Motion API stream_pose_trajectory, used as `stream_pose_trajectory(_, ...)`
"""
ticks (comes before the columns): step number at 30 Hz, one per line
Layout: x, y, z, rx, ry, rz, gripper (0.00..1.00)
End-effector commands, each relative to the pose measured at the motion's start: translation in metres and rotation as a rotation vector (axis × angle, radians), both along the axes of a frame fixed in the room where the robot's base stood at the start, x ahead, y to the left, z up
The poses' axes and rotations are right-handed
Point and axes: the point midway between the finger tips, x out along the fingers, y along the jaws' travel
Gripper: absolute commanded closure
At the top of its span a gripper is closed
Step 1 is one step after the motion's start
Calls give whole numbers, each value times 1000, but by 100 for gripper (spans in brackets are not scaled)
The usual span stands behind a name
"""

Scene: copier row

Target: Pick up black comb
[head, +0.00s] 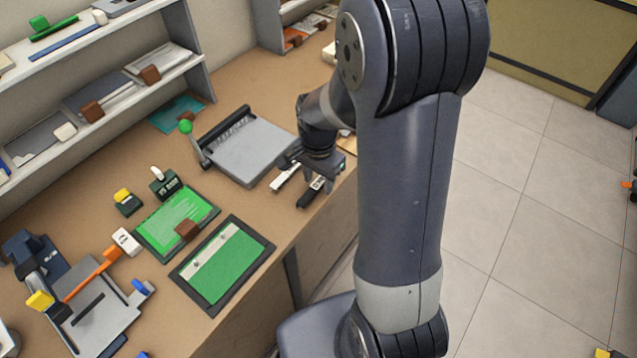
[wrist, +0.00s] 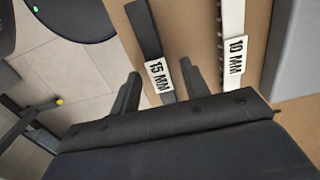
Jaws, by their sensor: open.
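The black comb (wrist: 143,30) is a dark strip with a white "15 MM" label, lying on the brown counter near its edge. In the head view the black comb (head: 306,199) shows partly beneath my gripper. My gripper (wrist: 160,85) is open, with the label end of the black comb between its two fingers in the wrist view. Whether the fingers reach down to the comb's height, I cannot tell. In the head view my gripper (head: 316,172) is over the combs, its fingertips hard to make out. A white comb (wrist: 232,22) labelled "10 MM" lies beside the black one.
A grey paper trimmer (head: 252,152) stands left of the combs. Green mats (head: 225,268) and small tools lie further along the counter (head: 250,208). Shelves (head: 190,60) rise behind. The counter edge drops to the tiled floor (head: 520,225) close to the black comb.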

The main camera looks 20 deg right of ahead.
Motion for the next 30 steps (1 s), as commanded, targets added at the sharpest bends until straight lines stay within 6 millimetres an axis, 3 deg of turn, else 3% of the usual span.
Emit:
stream_pose_trajectory(10,0,0,-9,1,-1,0,57)
stream_pose_trajectory(25,0,0,-8,1,-1,0,98)
stream_pose_trajectory(30,0,0,-8,1,-1,0,100)
